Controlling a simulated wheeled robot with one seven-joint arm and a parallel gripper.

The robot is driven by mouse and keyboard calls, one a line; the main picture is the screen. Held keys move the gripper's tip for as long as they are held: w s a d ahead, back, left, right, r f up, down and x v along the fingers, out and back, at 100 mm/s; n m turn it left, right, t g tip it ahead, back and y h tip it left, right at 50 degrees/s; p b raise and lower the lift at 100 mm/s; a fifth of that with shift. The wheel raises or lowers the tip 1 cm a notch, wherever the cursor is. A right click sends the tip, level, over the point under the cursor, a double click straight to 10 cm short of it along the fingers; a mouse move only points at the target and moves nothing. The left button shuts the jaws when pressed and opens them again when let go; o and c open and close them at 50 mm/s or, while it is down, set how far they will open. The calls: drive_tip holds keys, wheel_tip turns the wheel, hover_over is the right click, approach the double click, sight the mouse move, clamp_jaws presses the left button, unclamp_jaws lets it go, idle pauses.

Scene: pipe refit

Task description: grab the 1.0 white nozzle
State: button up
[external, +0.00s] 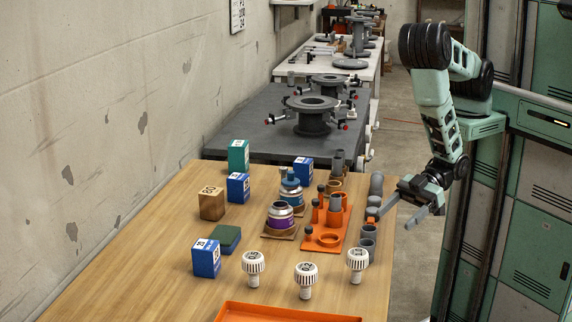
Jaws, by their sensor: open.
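Three white slotted nozzles stand upright at the near part of the wooden table: a left nozzle (253,266), a middle nozzle (306,278) and a right nozzle (357,263). Each has a wide round head on a narrow stem. Dark marks show on the heads, but they are too small to tell which one is the 1.0. My gripper (396,214) is open and empty at the table's right edge, above and beyond the right nozzle. Its fingers point toward the near left and touch none of the nozzles.
An orange tray (285,313) lies at the near edge. An orange fixture (328,238) with grey pipe parts stands near my gripper. Purple-banded can (280,214), blue box (206,258) and wooden block (211,203) stand farther left. Bare wood surrounds the nozzles.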

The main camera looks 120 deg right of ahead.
drive_tip(key=b+x, duration=0.2)
drive_tip(key=b, duration=0.2)
approach(351, 266)
drive_tip(key=w, duration=0.2)
drive_tip(key=w+f, duration=0.1)
drive_tip(key=shift+w+d, duration=0.3)
drive_tip(key=shift+d, duration=0.05)
drive_tip(key=shift+s+a+f+p+x, duration=0.15)
drive_tip(key=shift+p+x, duration=0.2)
drive_tip(key=shift+x, duration=0.65)
drive_tip(key=shift+f+p+x, duration=0.15)
drive_tip(key=shift+p+x, duration=0.25)
drive_tip(key=shift+x, duration=0.55)
drive_tip(key=shift+s+a+f+p+x, duration=0.15)
drive_tip(key=shift+p+x, duration=0.2)
drive_tip(key=shift+x, duration=0.65)
drive_tip(key=shift+d, duration=0.1)
drive_tip(key=c, duration=1.1)
